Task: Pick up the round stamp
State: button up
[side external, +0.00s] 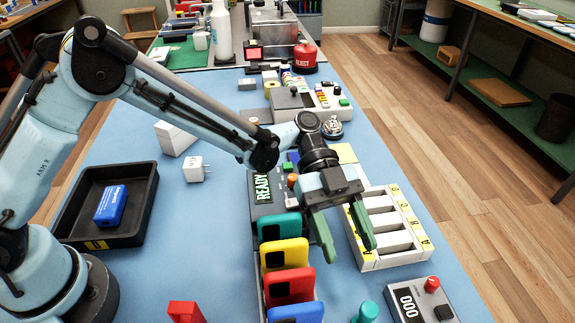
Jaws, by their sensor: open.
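My gripper (349,244) is open and empty, with its green fingers pointing down between the phone rack and the slotted white tray. A teal round-topped handle (368,312) stands at the bottom edge of the picture, nearer the camera than my gripper and apart from it. It may be the round stamp; its lower part is cut off, so I cannot tell for sure. A red block-like piece (186,312), also cut off by the bottom edge, lies further left.
Teal, yellow, red and blue phones (287,255) stand in a rack left of my gripper. The slotted white tray (386,262) is to the right. A counter box (420,303) showing 000 sits at lower right. A black tray (70,215) holds a blue box. The blue mat (205,250) is clear at centre left.

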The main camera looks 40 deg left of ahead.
aim_at(368, 305)
jog(key=x, duration=0.3)
jog(key=shift+s+d+f, duration=0.1)
jog(key=shift+s+d, duration=0.05)
jog(key=shift+d, duration=0.05)
jog(key=shift+s+x, duration=0.25)
jog(key=shift+x, duration=2.4)
jog(key=shift+a, duration=0.1)
grip_shut()
